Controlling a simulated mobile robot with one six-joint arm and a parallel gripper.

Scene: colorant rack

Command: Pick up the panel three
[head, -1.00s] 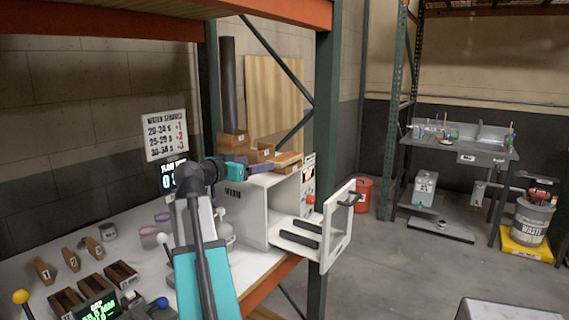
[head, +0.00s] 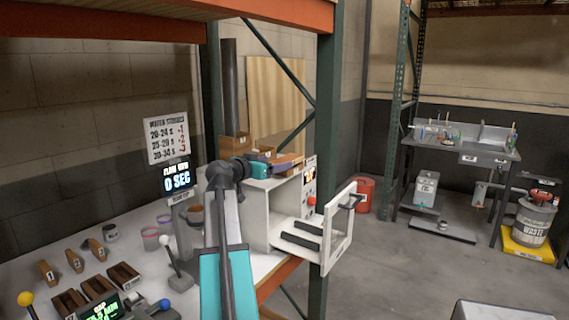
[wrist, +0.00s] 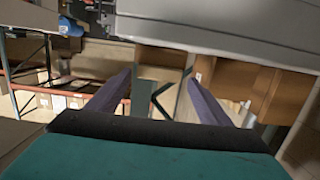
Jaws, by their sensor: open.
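My gripper (head: 268,160) is above the white cabinet, beside the wooden pieces on its top. Its teal body and purple fingers show there. In the wrist view my gripper (wrist: 158,98) has its two purple fingers wide apart, with nothing held between them. A flat wooden piece (head: 290,160) lies on the cabinet top at the right, close to the fingers. Small brown wooden pieces (wrist: 165,57) show ahead of the fingers in the wrist view. The labels on these pieces are too small to read, so I cannot tell which one is panel three.
The white cabinet (head: 258,215) has its door (head: 341,232) open to the right. A green rack post (head: 327,130) stands close behind the gripper. Numbered wooden pieces (head: 74,260) and a display (head: 177,180) are on the table at left.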

